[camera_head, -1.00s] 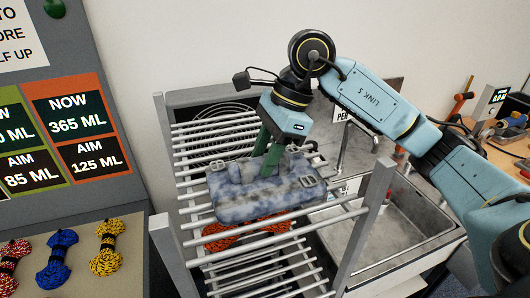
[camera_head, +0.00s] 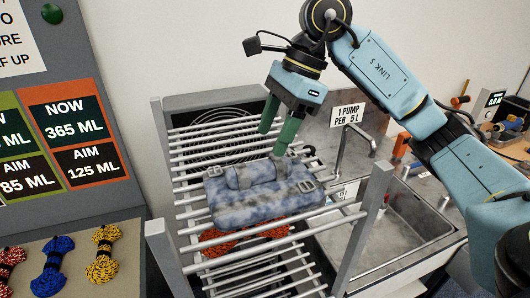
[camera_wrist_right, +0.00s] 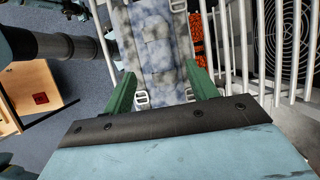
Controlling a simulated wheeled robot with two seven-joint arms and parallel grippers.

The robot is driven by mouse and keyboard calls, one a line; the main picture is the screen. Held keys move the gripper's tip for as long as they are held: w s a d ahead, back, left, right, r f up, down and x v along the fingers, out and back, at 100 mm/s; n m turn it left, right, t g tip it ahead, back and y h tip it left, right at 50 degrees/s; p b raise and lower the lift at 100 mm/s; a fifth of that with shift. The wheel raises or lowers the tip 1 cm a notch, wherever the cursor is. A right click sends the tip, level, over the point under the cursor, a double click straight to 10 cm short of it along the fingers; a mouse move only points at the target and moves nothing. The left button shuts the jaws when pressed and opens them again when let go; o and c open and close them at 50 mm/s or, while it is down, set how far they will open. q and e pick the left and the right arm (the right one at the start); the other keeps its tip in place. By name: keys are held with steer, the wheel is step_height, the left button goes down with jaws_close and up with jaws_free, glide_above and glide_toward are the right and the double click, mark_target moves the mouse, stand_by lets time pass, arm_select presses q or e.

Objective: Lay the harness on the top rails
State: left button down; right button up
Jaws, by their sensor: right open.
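The harness (camera_head: 262,207) is a mottled blue-grey padded piece with metal buckles. It lies on the top rails (camera_head: 190,150) of a metal rack in the head view. It also shows in the right wrist view (camera_wrist_right: 155,50), below and between the fingers. My right gripper (camera_head: 273,135) is open and empty just above the harness's far side; its green fingers point down. In the wrist view the right gripper (camera_wrist_right: 158,95) has its fingers spread apart on either side of the harness. My left gripper is not in view.
An orange rope bundle (camera_head: 235,238) lies on a lower level of the rack. A sink (camera_head: 405,225) with a tap (camera_head: 358,138) is at the right. Red, blue (camera_head: 54,262) and yellow (camera_head: 103,252) rope bundles lie at the left. The wall space above the rack is clear.

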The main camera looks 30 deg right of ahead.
steer(key=v, duration=0.6)
